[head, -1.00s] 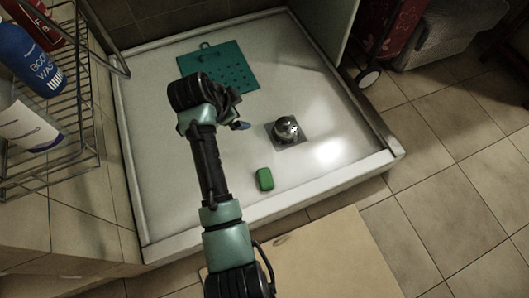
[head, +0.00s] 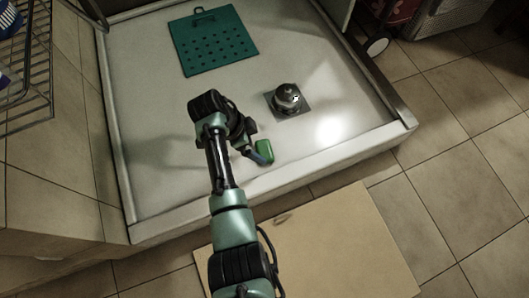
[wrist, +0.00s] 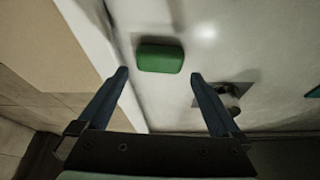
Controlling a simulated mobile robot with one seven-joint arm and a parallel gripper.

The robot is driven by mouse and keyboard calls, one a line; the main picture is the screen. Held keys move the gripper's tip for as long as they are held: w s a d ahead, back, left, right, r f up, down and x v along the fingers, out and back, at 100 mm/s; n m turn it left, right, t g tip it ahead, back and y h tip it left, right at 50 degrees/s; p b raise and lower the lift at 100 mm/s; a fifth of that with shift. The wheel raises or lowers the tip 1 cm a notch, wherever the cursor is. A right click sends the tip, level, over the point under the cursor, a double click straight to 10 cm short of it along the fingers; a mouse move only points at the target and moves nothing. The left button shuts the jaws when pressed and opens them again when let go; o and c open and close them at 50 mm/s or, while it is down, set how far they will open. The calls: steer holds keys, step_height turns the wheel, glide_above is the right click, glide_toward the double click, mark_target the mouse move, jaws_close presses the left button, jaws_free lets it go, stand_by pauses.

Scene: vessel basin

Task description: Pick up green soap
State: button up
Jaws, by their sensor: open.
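The green soap (head: 265,150) lies on the white basin floor (head: 160,150), close to the basin's front rim. In the wrist view the soap (wrist: 160,58) lies just beyond the fingertips, roughly between their lines and a little left of centre. My gripper (wrist: 160,75) is open and empty, with its two blue fingers apart. In the head view my gripper (head: 257,157) is right beside the soap, and a blue finger overlaps part of it. I cannot tell from these views how high the fingers are above the basin floor.
A metal drain fitting (head: 287,98) stands on a square plate behind the soap. A teal mat with holes (head: 214,42) lies at the back. The raised front rim (head: 330,160) runs near the soap. A wire rack (head: 30,70) is at the left. A beige board (head: 330,250) lies in front.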

mark_target(264, 150)
steer(key=shift+b+x, duration=2.55)
steer(key=shift+x, duration=0.05)
steer(key=c, duration=1)
